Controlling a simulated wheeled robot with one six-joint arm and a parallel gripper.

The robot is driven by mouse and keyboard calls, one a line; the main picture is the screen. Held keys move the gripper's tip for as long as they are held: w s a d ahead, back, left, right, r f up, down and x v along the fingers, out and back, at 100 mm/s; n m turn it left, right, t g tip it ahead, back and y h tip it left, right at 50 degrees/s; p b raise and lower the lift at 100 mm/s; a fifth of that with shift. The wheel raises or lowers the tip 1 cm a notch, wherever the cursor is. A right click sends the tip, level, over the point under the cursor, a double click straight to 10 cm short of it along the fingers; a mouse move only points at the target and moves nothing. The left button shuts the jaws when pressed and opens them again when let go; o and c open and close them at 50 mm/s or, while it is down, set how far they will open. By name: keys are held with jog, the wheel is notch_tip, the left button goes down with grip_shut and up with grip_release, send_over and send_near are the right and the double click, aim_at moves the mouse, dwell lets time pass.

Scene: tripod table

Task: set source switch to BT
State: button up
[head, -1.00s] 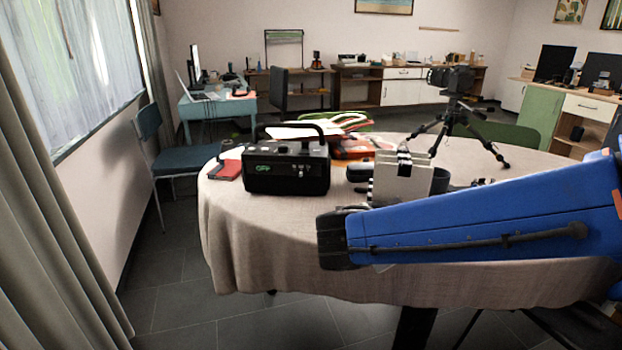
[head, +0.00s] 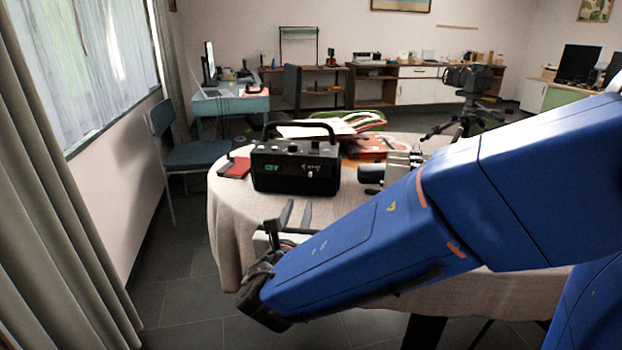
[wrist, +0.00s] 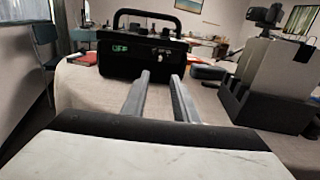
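The black radio (head: 296,170) with a carry handle stands on the cloth-covered round table. Its small green display (head: 271,168) appears to read OFF. Small controls (head: 311,170) sit on the right of its front and knobs on its top; their labels are too small to read, so I cannot tell which is the source switch. In the wrist view the radio (wrist: 143,55) is ahead, beyond the fingertips. My gripper (head: 296,208) is open and empty, in front of the radio near the table's front edge. Its two fingers (wrist: 160,76) are apart and point towards the radio.
Grey upright holders (wrist: 278,72) in a dark tray stand right of the radio. A red item (head: 236,168) lies left of it. Papers and an orange item (head: 365,146) lie behind. A camera on a tripod (head: 470,85) stands back right.

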aim_at(310, 174)
jog(key=w, duration=0.5)
jog(key=w+d, duration=0.1)
jog(key=w, duration=1)
jog(key=shift+w+d, duration=0.15)
jog(key=shift+d, duration=0.2)
grip_shut()
dwell(0.8)
